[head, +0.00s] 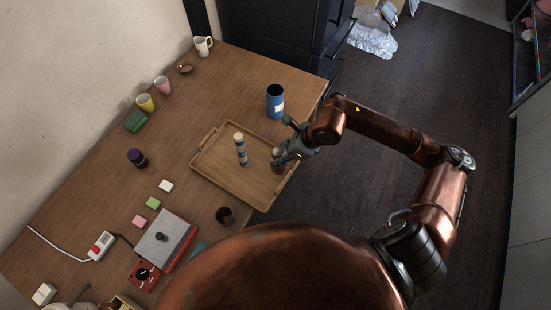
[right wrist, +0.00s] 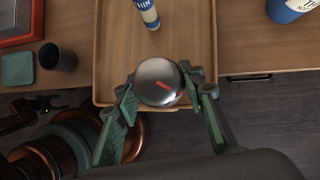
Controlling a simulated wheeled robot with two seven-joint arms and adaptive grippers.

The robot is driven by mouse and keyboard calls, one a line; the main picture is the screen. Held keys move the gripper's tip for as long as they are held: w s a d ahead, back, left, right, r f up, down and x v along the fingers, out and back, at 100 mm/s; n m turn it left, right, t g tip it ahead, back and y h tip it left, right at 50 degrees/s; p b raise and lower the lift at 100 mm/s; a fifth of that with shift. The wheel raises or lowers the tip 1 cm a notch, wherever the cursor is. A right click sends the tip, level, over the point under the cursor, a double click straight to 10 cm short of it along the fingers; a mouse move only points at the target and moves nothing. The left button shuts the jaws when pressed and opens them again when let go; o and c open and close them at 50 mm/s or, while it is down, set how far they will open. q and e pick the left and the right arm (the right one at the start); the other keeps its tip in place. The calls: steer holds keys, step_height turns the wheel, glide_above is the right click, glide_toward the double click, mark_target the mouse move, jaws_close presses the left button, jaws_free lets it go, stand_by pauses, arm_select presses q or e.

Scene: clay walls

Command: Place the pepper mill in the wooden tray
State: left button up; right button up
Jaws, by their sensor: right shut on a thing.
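The wooden tray (head: 212,168) lies on the table near its right edge, and its floor also shows in the right wrist view (right wrist: 185,35). My right gripper (head: 278,157) is over the right part of the tray. It is shut on what looks like the pepper mill (head: 276,168), brownish and mostly hidden by the fingers. In the right wrist view a shiny round metal top (right wrist: 158,82) sits between the green fingers. I cannot tell whether its base touches the tray. My left gripper is not in view.
A blue can (head: 275,100) stands behind the tray. A dark cup (head: 224,216) and a red and grey device (head: 165,241) are in front. The tray's left part is clear.

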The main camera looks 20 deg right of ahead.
steer(key=shift+w+a+f, duration=0.3)
steer(key=shift+w+f, duration=0.35)
steer(key=shift+f, duration=0.15)
steer(key=shift+w+f+b, duration=0.15)
steer(key=shift+f, duration=0.75)
steer(key=shift+w+f+b, duration=0.1)
steer(key=shift+f+b, duration=0.05)
steer(key=shift+f, duration=0.75)
steer(key=shift+f, duration=0.2)
steer(key=o, duration=1.3)
steer(key=shift+r, duration=0.1)
steer(key=shift+r, duration=0.15)
steer(key=p+v, duration=0.1)
steer(key=v, duration=1.1)
steer(key=shift+s, duration=0.1)
